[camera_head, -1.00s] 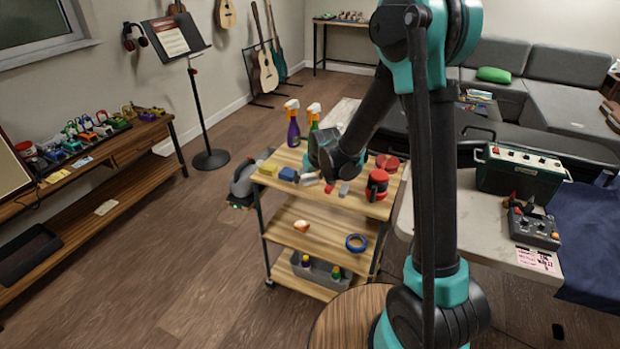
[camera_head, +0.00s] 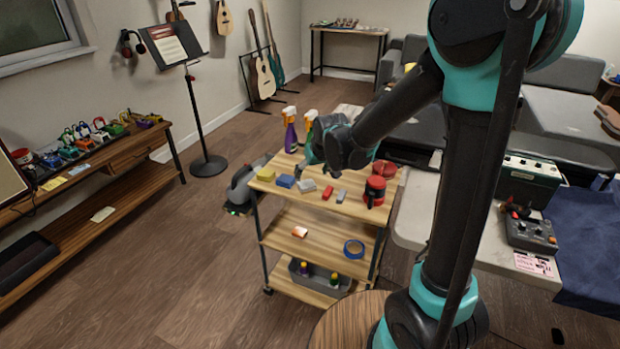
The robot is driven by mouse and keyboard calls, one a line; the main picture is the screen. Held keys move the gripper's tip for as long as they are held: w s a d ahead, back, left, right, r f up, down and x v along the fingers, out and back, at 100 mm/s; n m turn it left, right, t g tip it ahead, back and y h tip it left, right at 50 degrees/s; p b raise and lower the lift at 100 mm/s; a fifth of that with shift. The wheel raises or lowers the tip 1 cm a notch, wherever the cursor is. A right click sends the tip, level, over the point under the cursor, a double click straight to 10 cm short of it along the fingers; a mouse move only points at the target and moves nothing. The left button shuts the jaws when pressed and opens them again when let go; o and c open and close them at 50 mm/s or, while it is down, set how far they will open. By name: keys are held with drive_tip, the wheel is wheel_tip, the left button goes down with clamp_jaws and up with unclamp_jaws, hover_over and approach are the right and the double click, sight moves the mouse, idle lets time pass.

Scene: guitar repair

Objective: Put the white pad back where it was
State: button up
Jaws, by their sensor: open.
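The white pad (camera_head: 306,186) lies on the top shelf of the wooden cart (camera_head: 349,207), in a row of small blocks between the blue block (camera_head: 285,181) and the red block (camera_head: 327,192). My gripper (camera_head: 307,166) is above and behind the pad, apart from it as far as I can see. Its fingers are small and partly hidden by the wrist, and it appears open and empty.
A yellow block (camera_head: 266,174) and a grey block (camera_head: 341,196) end the row. A red and black mug (camera_head: 375,191) stands at the right. Spray bottles (camera_head: 290,130) stand behind. Blue tape (camera_head: 354,249) is on the shelf below.

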drive_tip(key=s+d+f+m+h, duration=0.1)
drive_tip(key=s+d+f+m, duration=0.1)
drive_tip(key=s+d, duration=0.9)
drive_tip(key=s+d+f+m+g+h, duration=0.1)
drive_tip(key=s+d+f+m, duration=0.1)
drive_tip(key=s+d, duration=0.9)
drive_tip(key=shift+s+d+f+m+h, duration=0.3)
drive_tip(key=shift+d+m, duration=0.2)
drive_tip(key=shift+d, duration=0.4)
drive_tip(key=shift+r, duration=0.1)
